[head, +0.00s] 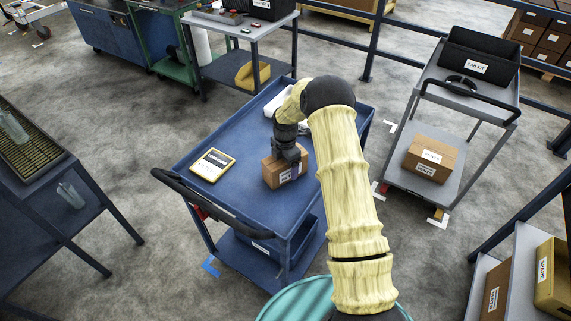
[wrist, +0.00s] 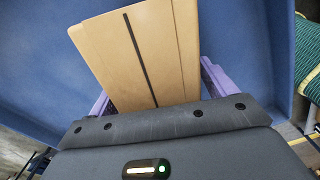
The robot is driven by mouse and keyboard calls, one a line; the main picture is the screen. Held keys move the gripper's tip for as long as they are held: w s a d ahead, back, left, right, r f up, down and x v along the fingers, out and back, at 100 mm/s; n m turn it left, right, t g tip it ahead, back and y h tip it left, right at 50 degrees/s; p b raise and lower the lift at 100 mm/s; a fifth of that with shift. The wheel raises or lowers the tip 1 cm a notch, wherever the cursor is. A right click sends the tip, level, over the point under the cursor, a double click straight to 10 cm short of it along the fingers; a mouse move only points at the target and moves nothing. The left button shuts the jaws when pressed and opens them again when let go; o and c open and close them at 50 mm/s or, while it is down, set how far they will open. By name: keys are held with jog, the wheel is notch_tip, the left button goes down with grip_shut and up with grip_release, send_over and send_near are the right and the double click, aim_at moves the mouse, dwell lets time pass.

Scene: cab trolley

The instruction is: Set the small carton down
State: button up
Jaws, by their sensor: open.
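The small carton (head: 284,168), brown with a white label on its side, stands on the blue trolley's top (head: 233,193) near the front edge. My gripper (head: 290,152) is right above it, pointing down. In the wrist view the carton (wrist: 140,55) shows its top with a dark tape line, and it lies between the two purple fingers (wrist: 157,88). The jaws are open, one finger on each side of the carton. The fingertips are partly hidden, so I cannot tell whether either touches it.
A yellow-framed tablet (head: 212,165) lies left of the carton. A white object (head: 278,100) lies behind it, partly hidden by my arm. The trolley's black handle (head: 215,205) is at the left front. A grey trolley (head: 436,178) with a larger carton (head: 431,157) stands at right.

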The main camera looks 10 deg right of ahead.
jog(key=shift+r, duration=0.1)
notch_tip(320, 180, up, 12)
jog(key=shift+r+b, duration=0.1)
jog(key=shift+b, duration=1.1)
jog(key=shift+s, duration=0.1)
jog(key=shift+s+a+r+m, duration=0.1)
jog(key=shift+s+r+m, duration=0.1)
jog(key=shift+s+m, duration=0.1)
jog(key=s+r+m+t, duration=0.1)
jog(key=s+r+m, duration=0.2)
jog(key=s+m, duration=0.8)
jog(key=s+r+m+t, duration=0.1)
jog(key=s+r+m, duration=0.2)
jog(key=s+m, duration=0.7)
jog(key=s, duration=0.7)
jog(key=shift+s+r+m+t, duration=0.2)
jog(key=shift+s+m+t, duration=0.1)
jog(key=shift+s+m, duration=0.1)
